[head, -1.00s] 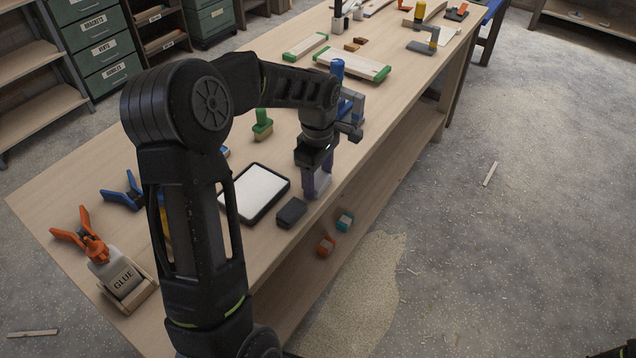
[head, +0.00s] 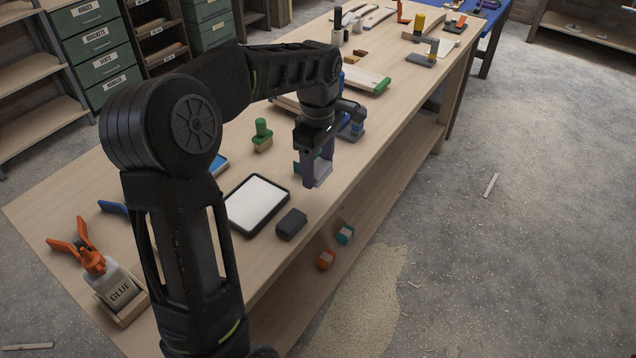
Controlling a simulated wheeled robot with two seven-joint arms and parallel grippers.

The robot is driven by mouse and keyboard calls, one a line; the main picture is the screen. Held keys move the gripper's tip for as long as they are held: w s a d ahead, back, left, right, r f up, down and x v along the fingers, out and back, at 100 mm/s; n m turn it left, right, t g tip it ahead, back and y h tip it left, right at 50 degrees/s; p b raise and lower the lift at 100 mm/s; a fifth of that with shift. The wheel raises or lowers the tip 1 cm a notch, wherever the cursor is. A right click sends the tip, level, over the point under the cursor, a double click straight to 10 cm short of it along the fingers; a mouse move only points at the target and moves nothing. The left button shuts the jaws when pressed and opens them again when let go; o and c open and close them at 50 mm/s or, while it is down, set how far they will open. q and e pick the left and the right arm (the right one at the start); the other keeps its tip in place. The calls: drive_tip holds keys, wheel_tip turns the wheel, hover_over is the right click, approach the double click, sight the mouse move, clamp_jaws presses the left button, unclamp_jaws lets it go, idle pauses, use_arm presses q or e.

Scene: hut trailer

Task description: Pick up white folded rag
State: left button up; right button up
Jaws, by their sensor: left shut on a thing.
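My left gripper (head: 316,178) is over the workbench (head: 215,268), near its right long edge, with its fingers pointing down. It is shut on a small pale, whitish thing (head: 321,169), which looks like the white folded rag; the fingers hide much of it. The held thing seems slightly above the bench top, but the exact gap is hard to tell. My right gripper is not in view.
A black-framed white tray (head: 257,204) and a dark block (head: 291,223) lie nearer than the gripper. A green-handled brush (head: 262,135) stands left of it.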

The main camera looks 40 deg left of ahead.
use_arm(q)
drive_tip(key=shift+r, duration=1.3)
drive_tip(key=o, duration=0.8)
drive_tip(key=c, duration=0.7)
